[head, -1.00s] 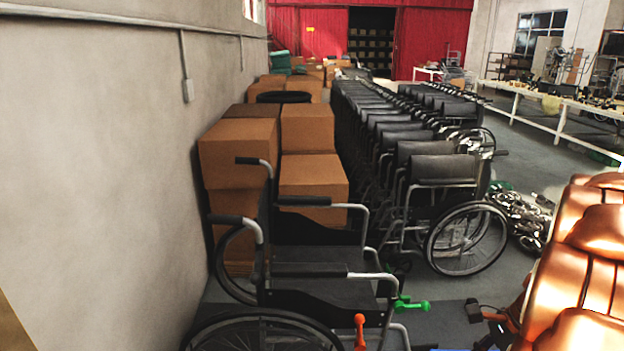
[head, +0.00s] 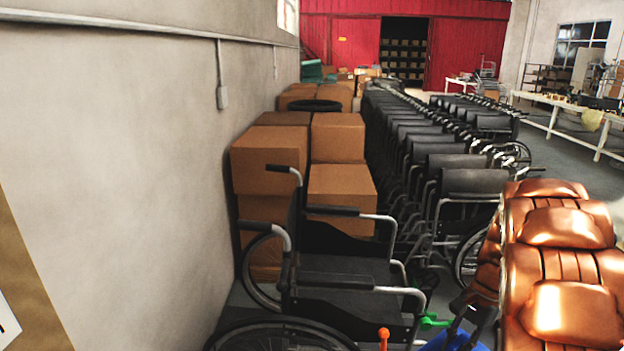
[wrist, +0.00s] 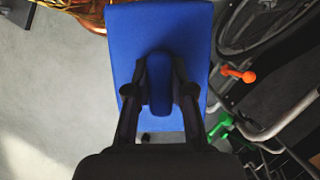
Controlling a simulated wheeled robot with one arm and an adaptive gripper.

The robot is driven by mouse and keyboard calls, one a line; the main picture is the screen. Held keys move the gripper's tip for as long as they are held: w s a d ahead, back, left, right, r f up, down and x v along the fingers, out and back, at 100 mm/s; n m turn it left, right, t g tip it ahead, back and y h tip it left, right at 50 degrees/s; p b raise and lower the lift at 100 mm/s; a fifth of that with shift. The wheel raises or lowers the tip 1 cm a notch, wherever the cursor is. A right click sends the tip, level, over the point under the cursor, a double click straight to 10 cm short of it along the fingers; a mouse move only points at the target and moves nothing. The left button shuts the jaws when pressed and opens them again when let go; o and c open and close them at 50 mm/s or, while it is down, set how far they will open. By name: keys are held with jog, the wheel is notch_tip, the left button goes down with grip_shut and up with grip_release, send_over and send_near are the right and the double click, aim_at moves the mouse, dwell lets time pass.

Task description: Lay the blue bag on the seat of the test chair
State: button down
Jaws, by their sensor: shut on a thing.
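The test chair is the black wheelchair in the front of the head view, with its empty dark seat (head: 345,268) facing right. Its orange lever (head: 384,334) and green lever (head: 432,321) are at the near front side. My gripper (wrist: 160,88) is shut on the raised middle part of the blue bag (wrist: 198,45) in the wrist view. The bag hangs over grey floor, just left of the chair's levers and frame. In the head view only part of the bag (head: 479,336) shows at the bottom, right of the chair, partly hidden by my arm.
A wall (head: 120,150) runs along the left side. Stacked cardboard boxes (head: 268,158) stand just behind the chair. A long row of wheelchairs (head: 470,182) stands to the back right. In the wrist view, a chair wheel (wrist: 262,22) is at the upper right.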

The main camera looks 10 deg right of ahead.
jog(key=w+a+f+n+g+h, duration=0.1)
jog(key=w+a+f+n+h, duration=0.1)
jog(key=w+a+n, duration=0.4)
jog(key=w+a+f+n+g+h, duration=0.1)
jog(key=w+a+n, duration=0.6)
jog(key=a, duration=0.7)
jog(key=shift+w+f+g+h, duration=0.45)
jog(key=shift+w+h, duration=0.15)
jog(key=shift+w, duration=0.35)
jog(key=shift+a, duration=0.1)
